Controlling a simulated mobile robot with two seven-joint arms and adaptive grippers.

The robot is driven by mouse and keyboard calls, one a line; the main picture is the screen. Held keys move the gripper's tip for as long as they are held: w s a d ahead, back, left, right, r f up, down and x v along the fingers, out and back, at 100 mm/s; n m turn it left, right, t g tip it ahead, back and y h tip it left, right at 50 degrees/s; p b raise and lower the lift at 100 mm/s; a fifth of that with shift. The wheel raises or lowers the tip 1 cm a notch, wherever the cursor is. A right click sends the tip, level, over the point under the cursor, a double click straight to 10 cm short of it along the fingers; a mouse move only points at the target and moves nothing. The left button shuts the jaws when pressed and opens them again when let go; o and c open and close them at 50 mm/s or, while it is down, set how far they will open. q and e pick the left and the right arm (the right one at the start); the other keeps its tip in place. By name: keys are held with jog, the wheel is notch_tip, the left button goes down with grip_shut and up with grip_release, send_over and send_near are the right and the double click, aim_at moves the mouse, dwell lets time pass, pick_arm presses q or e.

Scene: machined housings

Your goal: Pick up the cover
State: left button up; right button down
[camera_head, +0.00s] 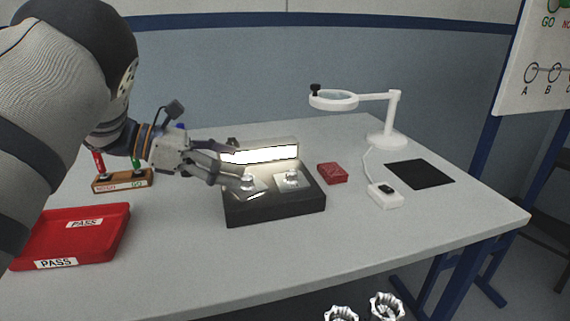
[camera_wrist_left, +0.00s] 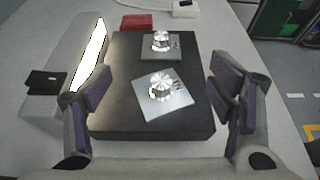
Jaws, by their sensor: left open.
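Two square silver plates with round knobs, which look like covers, lie on a black block (camera_head: 275,208). The left cover (camera_head: 259,191) is partly hidden by my gripper in the head view; in the left wrist view this nearer cover (camera_wrist_left: 178,98) lies turned askew. The other cover (camera_head: 291,180) lies beyond it in the left wrist view (camera_wrist_left: 174,52). My left gripper (camera_head: 237,165) is open, with its fingers (camera_wrist_left: 164,92) on either side of the nearer cover and nothing between them held. Contact cannot be told. My right gripper is not in view.
A lit bar (camera_head: 262,155) stands along the block's back edge. A red box (camera_head: 332,173), white magnifier lamp (camera_head: 390,138), white switch box (camera_head: 385,196) and black mat (camera_head: 420,173) are to the right. A red tray (camera_head: 112,237) and wooden gauge stand (camera_head: 125,184) are left.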

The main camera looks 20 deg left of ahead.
aim_at(291, 171)
pick_arm(q)
jog(key=x, duration=1.2)
jog(key=shift+d+r+b, duration=0.15)
jog(key=shift+r+b, duration=0.15)
jog(key=shift+r, duration=0.1)
grip_shut()
